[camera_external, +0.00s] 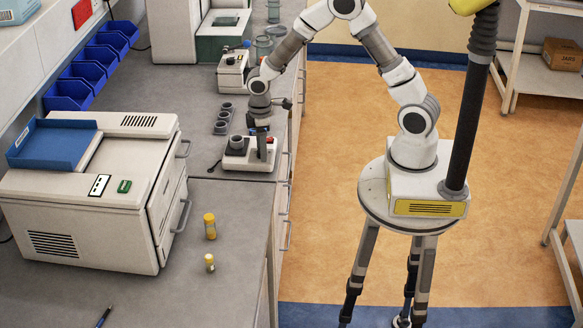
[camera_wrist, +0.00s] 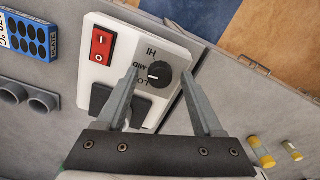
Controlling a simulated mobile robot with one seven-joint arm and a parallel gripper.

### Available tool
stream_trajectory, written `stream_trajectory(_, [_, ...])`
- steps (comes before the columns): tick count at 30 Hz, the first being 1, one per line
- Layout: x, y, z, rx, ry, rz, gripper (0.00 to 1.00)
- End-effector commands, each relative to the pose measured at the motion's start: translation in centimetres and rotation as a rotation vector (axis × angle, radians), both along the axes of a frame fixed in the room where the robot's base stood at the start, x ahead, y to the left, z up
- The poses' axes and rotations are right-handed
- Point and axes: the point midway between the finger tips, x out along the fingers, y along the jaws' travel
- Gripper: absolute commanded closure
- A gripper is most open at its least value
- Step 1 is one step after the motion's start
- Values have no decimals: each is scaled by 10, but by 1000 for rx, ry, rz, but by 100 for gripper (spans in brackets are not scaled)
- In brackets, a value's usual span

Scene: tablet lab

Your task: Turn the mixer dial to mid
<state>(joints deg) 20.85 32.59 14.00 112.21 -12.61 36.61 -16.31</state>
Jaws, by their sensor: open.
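The dial's short white mark points left, towards the MID and LO side; exactly which label is unclear. My gripper (camera_wrist: 158,72) is open, with one finger on each side of the dial. I cannot tell whether the fingers touch it. In the external view my gripper (camera_external: 262,145) is over the mixer's right end.
A red rocker switch (camera_wrist: 102,45) sits on the mixer beside the dial. Grey cups (camera_external: 223,118) stand behind the mixer. A large white machine (camera_external: 90,190) is at left. Two yellow-capped vials (camera_external: 210,227) (camera_external: 209,263) stand in the front bench area, which is mostly clear.

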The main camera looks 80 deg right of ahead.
Motion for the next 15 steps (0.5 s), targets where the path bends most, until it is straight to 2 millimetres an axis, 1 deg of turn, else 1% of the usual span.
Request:
stream_trajectory(4, [0,0,6,-1,-1,0,31])
stream_trajectory(8, [1,-1,25,-2,-5,-2,31])
stream_trajectory(11, [1,-1,47,-2,-6,-2,31])
stream_trajectory(15, [1,-1,83,-2,-7,-2,31])
